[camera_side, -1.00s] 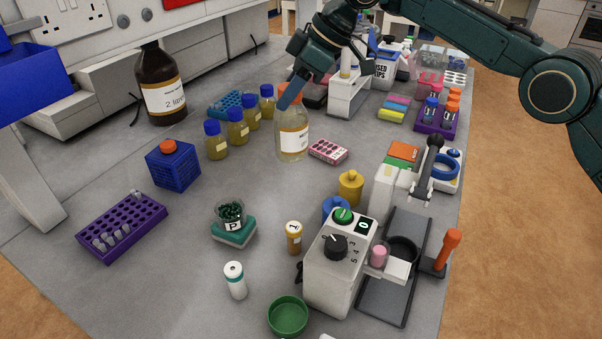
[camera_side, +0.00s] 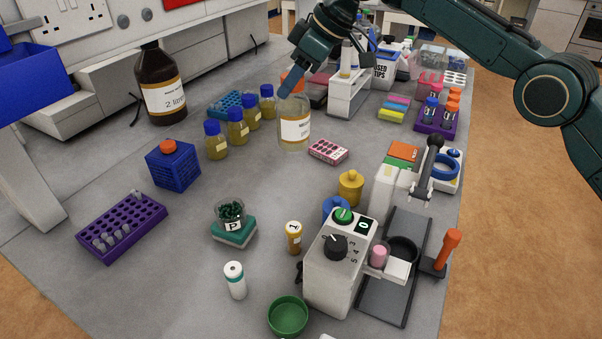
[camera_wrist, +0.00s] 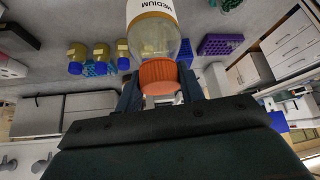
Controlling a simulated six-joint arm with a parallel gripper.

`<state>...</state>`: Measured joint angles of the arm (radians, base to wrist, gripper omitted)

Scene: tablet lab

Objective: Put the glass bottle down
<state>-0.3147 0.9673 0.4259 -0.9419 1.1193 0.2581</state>
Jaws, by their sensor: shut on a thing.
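The glass bottle (camera_side: 293,132) is clear, with a white label and an orange cap, and stands upright in the side view. My gripper (camera_side: 290,87) comes down from above and is shut on the orange cap. In the wrist view the glass bottle (camera_wrist: 156,35) hangs between the two fingers of my gripper (camera_wrist: 160,90), with the cap close to the palm and "MEDIUM" on its label. The near finger covers part of the cap in the side view. I cannot tell whether the bottle's base touches the bench.
Several blue-capped bottles (camera_side: 237,127) stand just left of the glass bottle. A pink-and-white box (camera_side: 328,151) lies close on its right, and a white stand (camera_side: 348,98) is behind it. The grey bench (camera_side: 265,180) in front is clear.

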